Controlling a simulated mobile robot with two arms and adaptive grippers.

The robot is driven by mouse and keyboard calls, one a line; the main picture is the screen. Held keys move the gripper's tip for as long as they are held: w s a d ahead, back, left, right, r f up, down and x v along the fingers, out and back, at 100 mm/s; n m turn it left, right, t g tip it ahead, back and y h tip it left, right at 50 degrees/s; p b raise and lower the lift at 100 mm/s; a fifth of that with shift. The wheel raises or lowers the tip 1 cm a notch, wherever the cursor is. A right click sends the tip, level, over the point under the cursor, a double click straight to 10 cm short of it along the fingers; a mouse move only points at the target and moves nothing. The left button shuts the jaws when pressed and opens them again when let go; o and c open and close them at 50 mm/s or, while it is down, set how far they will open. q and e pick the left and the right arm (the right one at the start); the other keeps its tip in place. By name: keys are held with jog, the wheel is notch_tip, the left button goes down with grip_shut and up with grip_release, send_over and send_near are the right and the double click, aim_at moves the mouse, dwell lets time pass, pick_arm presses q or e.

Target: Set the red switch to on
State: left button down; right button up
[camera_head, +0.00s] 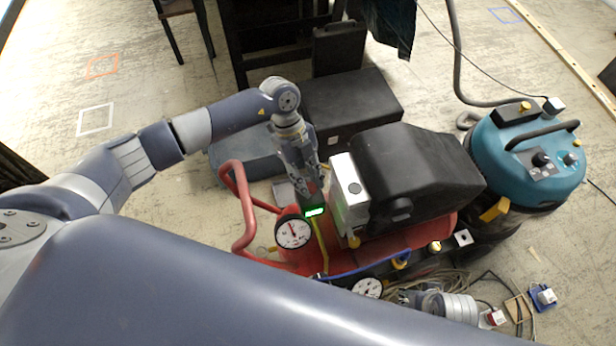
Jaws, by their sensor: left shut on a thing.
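A red air compressor (296,262) with a black motor cover stands in the middle of the head view. My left gripper (310,190) points down at its near left part, beside the silver block. It is shut on a dark piece with a green-lit face (314,211), just above the round gauge. I cannot clearly make out a red switch there; the fingers hide part of that spot. My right gripper (405,297) is low, near the second gauge, and partly hidden.
The compressor's red handle (238,205) rises left of my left gripper. A teal vacuum cleaner (525,150) with a hose stands at the right. Black cases (350,105) stand behind. Cables (455,280) lie near my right gripper. The floor at the left is open.

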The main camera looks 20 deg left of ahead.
pick_arm(q)
jog(key=shift+w+r, duration=0.1)
jog(key=shift+r, duration=0.1)
jog(key=c, duration=1.6)
grip_release()
jog(key=o, duration=0.3)
jog(key=v, duration=1.2)
jog(key=shift+s, duration=0.25)
